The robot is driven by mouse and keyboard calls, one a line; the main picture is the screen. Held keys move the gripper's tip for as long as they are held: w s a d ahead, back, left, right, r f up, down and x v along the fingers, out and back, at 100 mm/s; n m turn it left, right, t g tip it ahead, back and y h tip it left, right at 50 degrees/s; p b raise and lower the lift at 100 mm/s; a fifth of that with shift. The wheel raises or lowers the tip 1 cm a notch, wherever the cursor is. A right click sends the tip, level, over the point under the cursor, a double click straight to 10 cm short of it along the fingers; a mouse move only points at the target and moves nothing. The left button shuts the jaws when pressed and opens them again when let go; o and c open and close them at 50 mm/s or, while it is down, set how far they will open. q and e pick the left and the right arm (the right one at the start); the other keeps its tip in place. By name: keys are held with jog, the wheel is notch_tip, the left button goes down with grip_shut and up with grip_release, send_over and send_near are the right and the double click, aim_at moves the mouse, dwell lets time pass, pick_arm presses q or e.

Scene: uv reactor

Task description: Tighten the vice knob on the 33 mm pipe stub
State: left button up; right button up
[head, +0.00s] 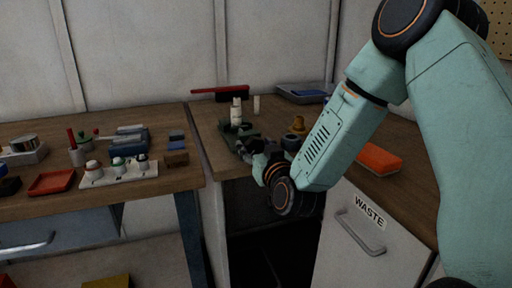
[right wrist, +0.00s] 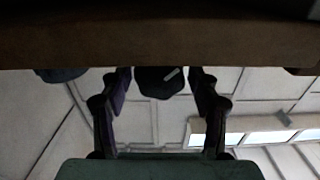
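A small dark green vice (head: 238,138) stands near the front edge of the right-hand bench. A pale pipe stub (head: 236,112) stands upright at it. My right gripper (head: 259,158) is at the vice's front, low over the bench edge, partly hidden by its own wrist. In the right wrist view, the two fingers of my right gripper (right wrist: 160,92) stand wide apart, one on each side of a dark rounded knob (right wrist: 159,84). The knob fills most of the gap; I cannot tell whether the fingertips touch it. My left gripper is in neither view.
A brass-coloured part (head: 298,124), an orange block (head: 378,158), a grey tray (head: 302,93) and a red brush (head: 219,91) lie on the same bench. The left bench holds a red tray (head: 51,182) and a white rack (head: 119,174). A WASTE drawer (head: 372,229) is below.

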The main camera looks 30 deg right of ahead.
jog(key=c, duration=0.9)
jog(key=shift+o, duration=0.2)
jog(key=shift+m, duration=1.4)
jog(key=o, duration=1.2)
jog(key=shift+c, duration=0.2)
jog(key=v, duration=0.7)
jog(key=shift+s, duration=0.25)
